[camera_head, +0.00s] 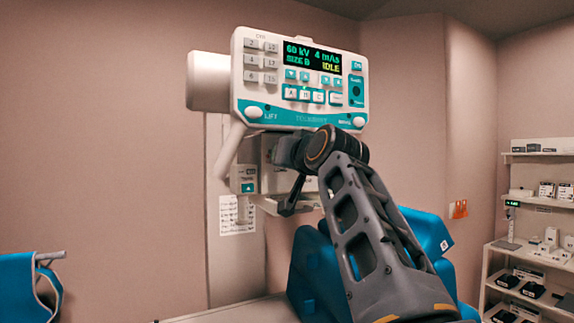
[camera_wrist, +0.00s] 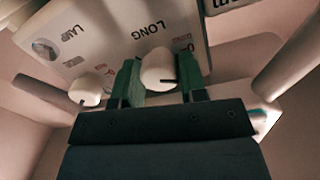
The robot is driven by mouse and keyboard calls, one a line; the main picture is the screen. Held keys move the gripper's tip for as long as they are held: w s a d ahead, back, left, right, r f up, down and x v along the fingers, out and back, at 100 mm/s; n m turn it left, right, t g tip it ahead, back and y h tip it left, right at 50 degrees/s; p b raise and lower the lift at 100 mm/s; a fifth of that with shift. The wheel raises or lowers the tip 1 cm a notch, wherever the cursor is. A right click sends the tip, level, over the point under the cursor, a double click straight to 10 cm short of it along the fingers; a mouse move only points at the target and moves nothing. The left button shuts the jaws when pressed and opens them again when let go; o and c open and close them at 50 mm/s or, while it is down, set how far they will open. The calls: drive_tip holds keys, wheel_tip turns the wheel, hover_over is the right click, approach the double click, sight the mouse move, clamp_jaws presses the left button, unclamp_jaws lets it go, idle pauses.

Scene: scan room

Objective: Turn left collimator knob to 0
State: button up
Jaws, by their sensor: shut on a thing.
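In the wrist view, a white rounded knob (camera_wrist: 158,70) with a dark pointer mark sits between the two green fingers of my gripper (camera_wrist: 157,78). The gripper is shut on this knob, with a finger on each side. A second white knob (camera_wrist: 86,91) with a dark mark is to the left, outside the fingers. Both are on the pale collimator face (camera_wrist: 105,38), whose printing includes LONG; the scale near the held knob is partly hidden. In the head view, the collimator (camera_head: 283,180) is mostly behind my arm, and its knobs cannot be made out there.
The control panel (camera_head: 300,116), with its lit display, hangs directly above the collimator. A pale handle bar (camera_head: 229,150) is at its left. Blue padded equipment (camera_head: 308,270) stands below, behind my arm. Shelves (camera_head: 520,240) are at the far right; a blue item (camera_head: 18,290) is at lower left.

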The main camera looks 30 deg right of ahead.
drive_tip(key=shift+f+n+b, duration=0.1)
drive_tip(key=shift+n+b, duration=0.6)
drive_tip(key=shift+n, duration=1.4)
drive_tip(key=o, duration=0.9)
drive_tip(key=s+b, duration=0.1)
drive_tip(key=s, duration=0.3)
drive_tip(key=s+b, duration=0.1)
drive_tip(key=s, duration=0.4)
drive_tip(key=s+b, duration=0.1)
drive_tip(key=s, duration=0.3)
drive_tip(key=shift+s+a, duration=0.35)
drive_tip(key=shift+s, duration=0.05)
